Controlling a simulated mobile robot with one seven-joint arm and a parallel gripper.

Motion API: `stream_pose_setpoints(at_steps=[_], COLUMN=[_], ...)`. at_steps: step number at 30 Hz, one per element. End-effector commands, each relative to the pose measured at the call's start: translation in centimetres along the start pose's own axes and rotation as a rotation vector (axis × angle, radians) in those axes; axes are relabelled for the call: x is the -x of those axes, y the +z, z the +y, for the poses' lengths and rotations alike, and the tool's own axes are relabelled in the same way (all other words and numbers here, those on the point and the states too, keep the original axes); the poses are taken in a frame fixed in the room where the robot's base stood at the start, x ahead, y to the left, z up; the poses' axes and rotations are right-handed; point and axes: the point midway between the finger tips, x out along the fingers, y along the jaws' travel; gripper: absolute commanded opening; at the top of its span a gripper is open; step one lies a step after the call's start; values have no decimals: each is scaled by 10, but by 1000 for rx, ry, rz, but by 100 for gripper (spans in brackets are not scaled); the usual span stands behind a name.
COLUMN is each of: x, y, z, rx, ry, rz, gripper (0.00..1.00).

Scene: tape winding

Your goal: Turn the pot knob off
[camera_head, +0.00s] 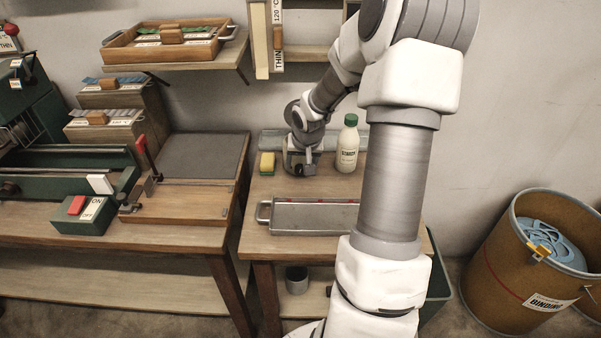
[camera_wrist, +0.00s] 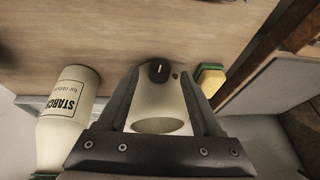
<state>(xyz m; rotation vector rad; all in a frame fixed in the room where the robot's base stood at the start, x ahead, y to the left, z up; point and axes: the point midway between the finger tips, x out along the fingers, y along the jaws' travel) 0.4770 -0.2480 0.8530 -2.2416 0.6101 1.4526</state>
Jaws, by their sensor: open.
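The pot (camera_wrist: 160,105) is cream-coloured with an oval opening, and it stands on the wooden table in the wrist view. Its round black knob (camera_wrist: 158,71) has a pale pointer line and sits at the pot's far side, with a small red spot (camera_wrist: 176,76) beside it. My gripper (camera_wrist: 161,78) is open, with one finger on each side of the pot and the knob showing between the fingertips. I cannot tell whether the fingers touch the pot's sides. In the head view my gripper (camera_head: 300,165) is low over the back of the small table, hiding most of the pot.
A white starch bottle (camera_head: 347,148) with a green cap stands close to the right of my gripper. A yellow and green sponge (camera_head: 267,163) lies to its left. A metal tray (camera_head: 312,217) lies in front. A side table (camera_head: 180,236) with equipment stands at left.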

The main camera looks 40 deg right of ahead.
Motion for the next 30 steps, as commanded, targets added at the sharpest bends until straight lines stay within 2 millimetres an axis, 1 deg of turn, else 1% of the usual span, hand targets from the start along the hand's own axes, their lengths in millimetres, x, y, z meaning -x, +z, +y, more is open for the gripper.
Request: stream_pose_setpoints(at_steps=[1,6,15,17,18,26,27,30], x=[-9,-20,-21,-21,-21,-21,-21,-21], y=[1,0,0,0,0,0,0,0], z=[0,0,0,0,0,0,0,0], rx=[1,0,1,1,1,0,0,0], ry=[0,1,1,1,1,1,1,1], rz=[-1,0,0,0,0,0,0,0], gripper=[67,67,67,58,50,4,0,0])
